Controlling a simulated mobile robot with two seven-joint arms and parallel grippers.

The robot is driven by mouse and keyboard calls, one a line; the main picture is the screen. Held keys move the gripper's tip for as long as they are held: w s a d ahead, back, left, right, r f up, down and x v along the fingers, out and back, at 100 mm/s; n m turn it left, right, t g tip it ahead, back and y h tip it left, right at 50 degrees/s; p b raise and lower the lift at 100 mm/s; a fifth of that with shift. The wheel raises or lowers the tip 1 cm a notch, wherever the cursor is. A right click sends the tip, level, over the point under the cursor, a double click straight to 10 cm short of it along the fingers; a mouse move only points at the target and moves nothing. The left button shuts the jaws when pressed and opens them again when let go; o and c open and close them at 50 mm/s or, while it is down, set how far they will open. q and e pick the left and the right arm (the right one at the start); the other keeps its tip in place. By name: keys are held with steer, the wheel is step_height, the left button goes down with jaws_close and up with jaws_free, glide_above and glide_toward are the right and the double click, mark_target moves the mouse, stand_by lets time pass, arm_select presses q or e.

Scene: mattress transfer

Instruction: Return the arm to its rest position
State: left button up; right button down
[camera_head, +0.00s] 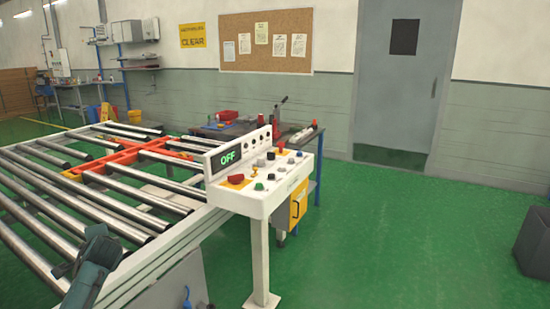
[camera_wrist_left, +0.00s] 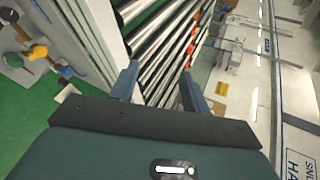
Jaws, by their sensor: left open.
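My left arm (camera_head: 92,265) comes in at the lower left of the head view, in front of the roller conveyor (camera_head: 157,241). Its teal shell shows there, but the jaws are not clear. In the left wrist view my left gripper (camera_wrist_left: 158,86) has its two fingers apart, with nothing between them. The conveyor's rollers (camera_wrist_left: 160,52) show beyond the fingers, apart from them as far as I can tell. My right arm and gripper are in neither view.
A white control panel (camera_head: 262,200) with a green "OFF" display stands on a post at the conveyor's near right corner; its knobs (camera_wrist_left: 38,52) show in the wrist view. A workbench (camera_head: 312,134) stands behind it. A dark bin (camera_head: 535,243) is at far right. Green floor between is clear.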

arm_select(q)
steer(key=w+d+r+n+t+h, duration=0.6)
steer(key=d+r+n+t, duration=0.1)
steer(key=d+n, duration=0.15)
steer(key=s+d+f+m+g+h, duration=0.1)
steer(key=s+d+f+h, duration=0.1)
steer(key=s+d+f, duration=0.55)
steer(key=s+d+f+g+h, duration=0.15)
steer(key=s+d+f, duration=0.35)
steer(key=s+f, duration=0.5)
steer(key=s+d+f+g, duration=0.1)
steer(key=s+d+f, duration=0.2)
steer(key=s, duration=0.4)
steer(key=s+d+f+g+h, duration=0.1)
steer(key=s+d+f, duration=0.2)
steer(key=s, duration=0.4)
steer(key=s+d+f+g+h, duration=0.1)
steer(key=s+d+f, duration=0.2)
steer(key=s, duration=0.5)
steer(key=shift+d, duration=0.35)
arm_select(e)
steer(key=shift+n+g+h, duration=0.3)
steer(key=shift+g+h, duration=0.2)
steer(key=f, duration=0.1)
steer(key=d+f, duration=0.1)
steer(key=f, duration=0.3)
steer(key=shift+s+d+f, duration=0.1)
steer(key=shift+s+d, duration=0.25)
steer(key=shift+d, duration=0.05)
